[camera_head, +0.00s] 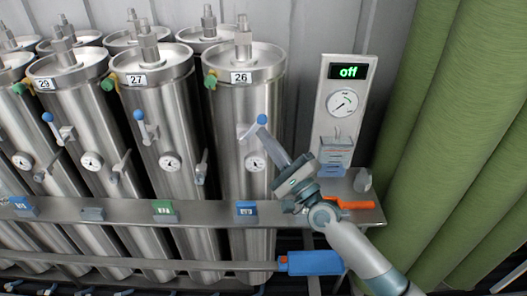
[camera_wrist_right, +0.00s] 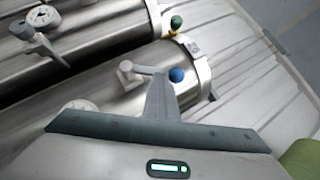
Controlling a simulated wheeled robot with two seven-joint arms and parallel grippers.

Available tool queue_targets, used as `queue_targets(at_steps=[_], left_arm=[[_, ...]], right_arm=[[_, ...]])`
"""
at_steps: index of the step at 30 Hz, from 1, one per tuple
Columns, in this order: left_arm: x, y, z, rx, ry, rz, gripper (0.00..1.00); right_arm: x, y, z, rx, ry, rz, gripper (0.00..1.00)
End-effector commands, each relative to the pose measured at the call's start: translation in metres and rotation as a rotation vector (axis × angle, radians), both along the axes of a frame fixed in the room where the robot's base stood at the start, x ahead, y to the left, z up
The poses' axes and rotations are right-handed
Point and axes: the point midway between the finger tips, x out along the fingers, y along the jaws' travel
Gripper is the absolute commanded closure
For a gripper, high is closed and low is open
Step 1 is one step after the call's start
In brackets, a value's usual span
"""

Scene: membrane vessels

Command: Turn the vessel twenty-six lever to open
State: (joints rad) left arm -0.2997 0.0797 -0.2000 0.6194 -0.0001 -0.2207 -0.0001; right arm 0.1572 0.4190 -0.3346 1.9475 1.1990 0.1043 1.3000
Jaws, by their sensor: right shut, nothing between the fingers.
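Vessel 26 (camera_head: 229,128) is a steel cylinder with a "26" label, the rightmost of the front row. Its lever's blue knob (camera_head: 261,119) shows just above my right fingertips. My right gripper (camera_head: 262,134) is shut and empty, reaching up from the lower right in front of the vessel. In the right wrist view, the shut fingers (camera_wrist_right: 162,95) point at the lever's blue knob (camera_wrist_right: 176,75). The grey lever arm (camera_wrist_right: 145,69) runs left from there to its pivot. The fingertips overlap the lever's end; whether they touch it I cannot tell. My left gripper is out of view.
Vessels 27 (camera_head: 157,119) and 29 (camera_head: 76,113) stand to the left with similar blue-knobbed levers. A panel (camera_head: 341,95) reading "off" is at right, above an orange handle (camera_head: 352,205). A steel rail (camera_head: 118,211) crosses low in front. Large green cylinders (camera_head: 440,130) fill the right.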

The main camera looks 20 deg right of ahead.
Motion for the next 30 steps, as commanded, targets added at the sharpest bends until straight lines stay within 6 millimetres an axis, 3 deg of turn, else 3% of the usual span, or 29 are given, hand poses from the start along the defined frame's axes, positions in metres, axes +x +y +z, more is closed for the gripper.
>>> queue_targets(at_steps=[3,12,30], left_arm=[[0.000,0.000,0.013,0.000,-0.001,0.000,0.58],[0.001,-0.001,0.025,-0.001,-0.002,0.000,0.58],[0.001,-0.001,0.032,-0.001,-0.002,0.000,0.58]], right_arm=[[0.001,0.003,0.012,0.002,-0.004,-0.001,1.00],[0.004,0.013,0.025,0.005,-0.004,-0.002,1.00],[0.007,0.023,0.031,0.003,-0.003,-0.001,1.00]])
